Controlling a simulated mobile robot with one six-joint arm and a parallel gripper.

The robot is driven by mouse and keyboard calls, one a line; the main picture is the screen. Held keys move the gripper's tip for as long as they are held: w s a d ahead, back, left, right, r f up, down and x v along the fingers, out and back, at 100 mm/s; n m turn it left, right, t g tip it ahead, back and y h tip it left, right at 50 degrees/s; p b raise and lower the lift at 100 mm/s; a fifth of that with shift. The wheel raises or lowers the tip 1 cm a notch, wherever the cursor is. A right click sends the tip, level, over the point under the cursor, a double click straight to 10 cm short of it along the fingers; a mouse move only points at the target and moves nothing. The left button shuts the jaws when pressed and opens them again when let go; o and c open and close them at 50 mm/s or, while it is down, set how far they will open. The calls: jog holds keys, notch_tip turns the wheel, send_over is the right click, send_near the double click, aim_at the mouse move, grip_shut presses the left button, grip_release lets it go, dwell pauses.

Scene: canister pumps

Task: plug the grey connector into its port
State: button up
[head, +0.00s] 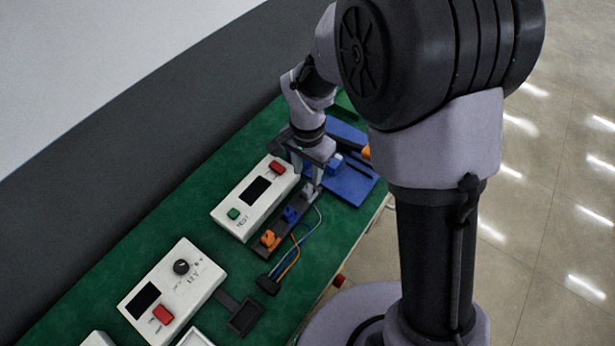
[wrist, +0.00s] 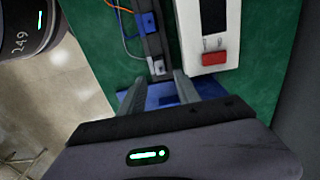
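The grey connector (head: 308,189) is at the far end of a dark strip (head: 264,253), with a thin pale wire running from it. It also shows in the wrist view (wrist: 158,66), just beyond my fingertips; I cannot tell whether it is seated in a port. A blue connector (head: 290,214) and an orange connector (head: 269,239) sit farther along the strip. My gripper (wrist: 160,80) is pointing at the strip's grey end, its two fingers apart with a gap between them. In the head view my gripper (head: 306,178) partly hides that end.
A white box with a red and a green button (head: 228,214) stands close beside the strip. A blue tray (head: 360,191) lies beyond my gripper. A black wire block (head: 269,285) lies near the table edge. Another white box with a knob (head: 190,296) is nearer. Green mat is free between the boxes.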

notch_tip(320, 180, up, 6)
jog(key=p, duration=0.1)
notch_tip(320, 180, up, 9)
jog(key=t+y, duration=0.1)
jog(key=t, duration=0.1)
send_over(308, 188)
jog(key=s+d, duration=0.3)
jog(key=s+d+r+n+t, duration=0.1)
jog(key=s+d+r+t, duration=0.1)
jog(key=s+r, duration=0.2)
jog(key=s+d+r+n+t+y, duration=0.1)
jog(key=s+d+r+n, duration=0.1)
jog(key=s, duration=0.8)
notch_tip(308, 188, up, 2)
jog(key=shift+s+d+t, duration=0.15)
jog(key=shift+d+t, duration=0.25)
jog(key=shift+d, duration=0.25)
